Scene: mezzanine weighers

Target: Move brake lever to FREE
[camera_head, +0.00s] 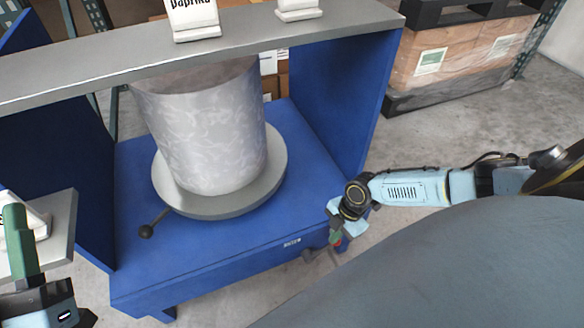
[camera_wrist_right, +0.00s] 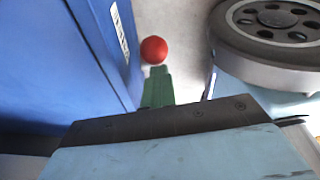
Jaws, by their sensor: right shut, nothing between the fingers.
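The brake lever's red ball knob (camera_wrist_right: 154,49) shows in the right wrist view beside the blue front face. My right gripper (camera_wrist_right: 158,72) has its green fingers shut and empty, with the tips right at the knob; I cannot tell whether they touch. In the head view my right gripper (camera_head: 334,236) is at the front right of the blue stand (camera_head: 225,262), with a bit of red (camera_head: 337,243) by its fingers. The lever's shaft is mostly hidden there. My left gripper (camera_head: 20,240) is at the lower left, its green fingers partly visible and its jaw state unclear.
A grey drum (camera_head: 205,135) stands on a round turntable (camera_head: 225,208) with a dark-knobbed handle (camera_head: 147,230). A grey shelf (camera_head: 110,68) spans above. A small white label (camera_head: 291,243) is on the stand's front. Concrete floor (camera_head: 440,140) is clear to the right.

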